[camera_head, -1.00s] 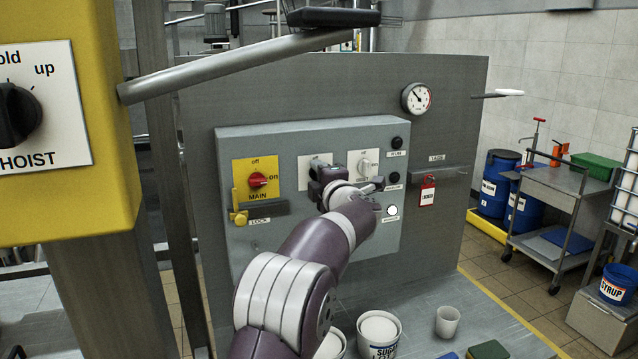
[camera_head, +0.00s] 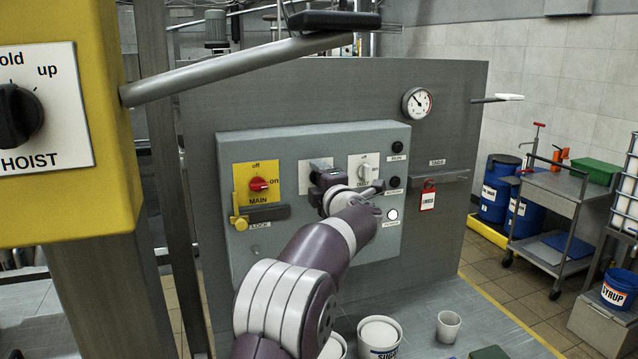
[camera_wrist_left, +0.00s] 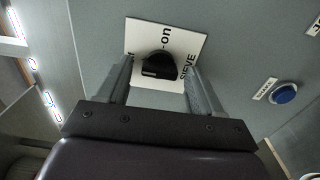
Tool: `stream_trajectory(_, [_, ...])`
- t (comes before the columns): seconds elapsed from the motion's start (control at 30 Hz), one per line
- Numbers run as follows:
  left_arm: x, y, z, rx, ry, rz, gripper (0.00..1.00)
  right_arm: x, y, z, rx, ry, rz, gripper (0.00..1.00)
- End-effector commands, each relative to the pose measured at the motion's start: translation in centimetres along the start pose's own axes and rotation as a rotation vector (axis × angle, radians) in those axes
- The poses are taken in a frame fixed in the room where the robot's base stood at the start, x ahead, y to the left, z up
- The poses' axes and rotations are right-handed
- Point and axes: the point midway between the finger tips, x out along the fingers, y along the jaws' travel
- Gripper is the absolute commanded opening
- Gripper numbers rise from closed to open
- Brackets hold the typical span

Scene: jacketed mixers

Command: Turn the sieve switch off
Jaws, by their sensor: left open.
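The sieve switch is a black knob (camera_wrist_left: 158,66) on a white plate (camera_wrist_left: 185,45) marked "on" and "SIEVE" in the left wrist view. The "off" marking and the knob's exact setting cannot be made out. My left gripper (camera_wrist_left: 158,80) is open, with one finger on each side of the knob; I cannot tell whether either touches it. In the head view my left gripper (camera_head: 322,170) is at the grey control panel (camera_head: 290,140), and it hides the knob and part of its plate (camera_head: 306,178). My right gripper is not in view.
Left of the sieve plate is the red main switch (camera_head: 258,184) with a yellow lock (camera_head: 239,223). Right of it are another white-plated switch (camera_head: 364,170), dark buttons and a lit white button (camera_head: 393,213). A red tag (camera_head: 428,196) hangs farther right. A grey bar (camera_head: 230,68) crosses above.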

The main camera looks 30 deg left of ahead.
Motion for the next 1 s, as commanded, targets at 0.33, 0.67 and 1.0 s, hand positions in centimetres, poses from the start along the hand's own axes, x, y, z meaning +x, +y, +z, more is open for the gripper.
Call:
stream_trajectory(0.33, [-6.6, -0.4, 0.1, -0.001, -0.004, 0.002, 0.66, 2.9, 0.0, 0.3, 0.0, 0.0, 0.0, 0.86])
stream_trajectory(0.67, [-12.4, -0.2, 0.0, 0.0, 0.0, -0.001, 0.66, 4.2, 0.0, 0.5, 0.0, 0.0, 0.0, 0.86])
stream_trajectory(1.0, [-12.7, -0.1, -0.1, 0.0, 0.0, -0.001, 0.66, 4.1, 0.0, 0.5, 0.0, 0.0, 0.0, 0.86])
